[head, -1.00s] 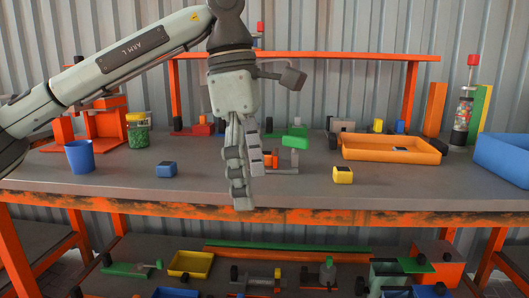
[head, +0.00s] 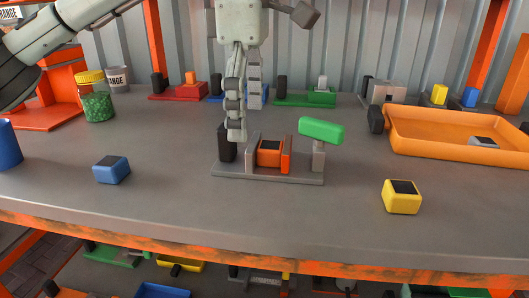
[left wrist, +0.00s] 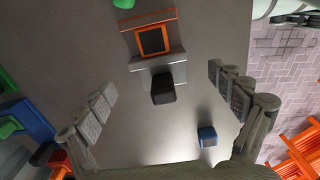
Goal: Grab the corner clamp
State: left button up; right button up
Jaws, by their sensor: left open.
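A clamp stands on the bench in the middle of the head view, with a grey base (head: 267,176), a black knob at its left end and a green handle (head: 320,131) at its right. An orange block with a black top (head: 269,153) sits between its jaws. I take this clamp to be the corner clamp. My left gripper (head: 245,122) is open and points down at the clamp's left end, one finger overlapping the black knob. In the left wrist view the black knob (left wrist: 163,90) lies between the spread fingers of my left gripper (left wrist: 163,82), apart from both. My right gripper is not in view.
A blue block (head: 112,169) lies left of the clamp and a yellow block (head: 402,197) lies right. An orange tray (head: 440,150) is at the right. Red and green clamps (head: 305,97) line the back. A green-filled jar (head: 96,100) stands left. The bench front is mostly clear.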

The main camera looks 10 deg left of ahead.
aim_at(252, 140)
pick_arm(q)
jog(key=f, duration=0.5)
jog(key=shift+w+d+f, duration=0.1)
jog(key=shift+d+f, duration=0.15)
jog(key=shift+f, duration=0.05)
jog(key=shift+r, duration=0.1)
jog(key=c, duration=1.7)
